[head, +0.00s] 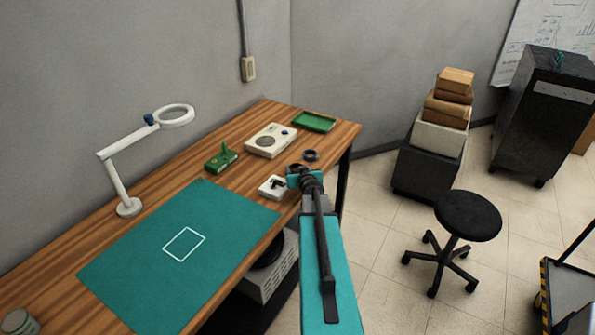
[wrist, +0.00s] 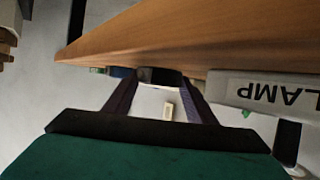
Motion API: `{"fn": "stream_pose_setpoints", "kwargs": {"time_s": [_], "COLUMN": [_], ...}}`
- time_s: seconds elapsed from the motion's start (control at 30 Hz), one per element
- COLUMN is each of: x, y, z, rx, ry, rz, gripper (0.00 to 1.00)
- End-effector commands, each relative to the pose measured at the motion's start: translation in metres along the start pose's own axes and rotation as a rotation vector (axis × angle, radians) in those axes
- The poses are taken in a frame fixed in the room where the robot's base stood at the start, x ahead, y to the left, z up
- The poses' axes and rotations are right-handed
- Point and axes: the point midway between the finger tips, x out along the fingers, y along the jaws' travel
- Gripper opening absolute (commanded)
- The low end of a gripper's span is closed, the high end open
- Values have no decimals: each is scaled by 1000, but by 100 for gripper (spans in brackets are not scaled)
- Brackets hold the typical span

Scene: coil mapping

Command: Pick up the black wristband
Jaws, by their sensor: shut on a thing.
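The black wristband (wrist: 158,75) shows as a small dark band between my fingertips in the wrist view. My gripper (wrist: 158,82) is shut on it, with one finger on each side. In the head view my gripper (head: 296,173) is over the right front part of the wooden bench, with a dark piece at its tip. My own wrist hides much of it there. Whether the band touches the bench top is hard to tell.
A dark blue ring (head: 311,155) lies just beyond my gripper on the bench (head: 330,138). A small white box (head: 271,187), lettered LAMP in the wrist view (wrist: 265,90), is close on the left. A white device (head: 270,141) and green tray (head: 314,121) stand behind.

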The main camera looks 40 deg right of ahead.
Motion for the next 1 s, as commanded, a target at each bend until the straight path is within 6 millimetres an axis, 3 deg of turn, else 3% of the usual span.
{"fn": "stream_pose_setpoints", "kwargs": {"time_s": [0.47, 1.0], "x": [-6, -32], "y": [1, 2], "z": [-15, -75], "rx": [-1, 0], "ry": [1, 2], "rz": [1, 2], "gripper": [29, 29]}}
